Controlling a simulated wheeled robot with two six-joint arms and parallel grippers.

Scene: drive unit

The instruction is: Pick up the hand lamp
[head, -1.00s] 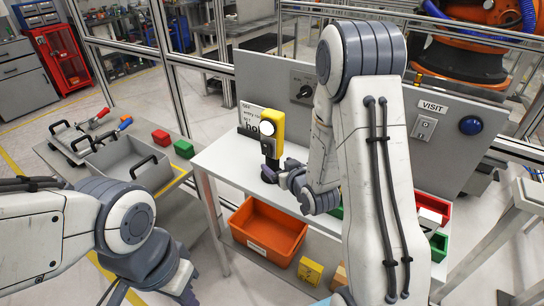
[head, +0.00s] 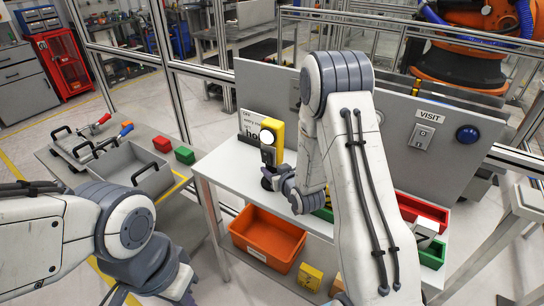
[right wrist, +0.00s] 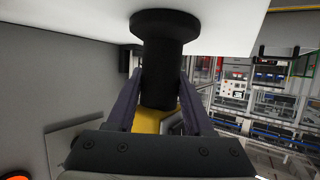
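The hand lamp (head: 278,135) has a yellow body, a round white lens and a black grip with a wide round foot. It stands upright on the pale bench top, in front of a small sign. My right gripper (head: 279,179) is low at the lamp's grip. In the right wrist view its two fingers (right wrist: 160,95) lie on either side of the black grip (right wrist: 161,80); whether they press on it I cannot tell. The lamp's foot (right wrist: 166,24) shows against the white bench top. My left gripper (head: 180,290) is low at the left, its fingertips unclear.
The bench top (head: 225,165) is clear left of the lamp. A grey panel (head: 270,85) stands behind it. An orange bin (head: 268,238) and a yellow block (head: 310,276) are below. A grey tray (head: 135,170) and red and green blocks are on the left table.

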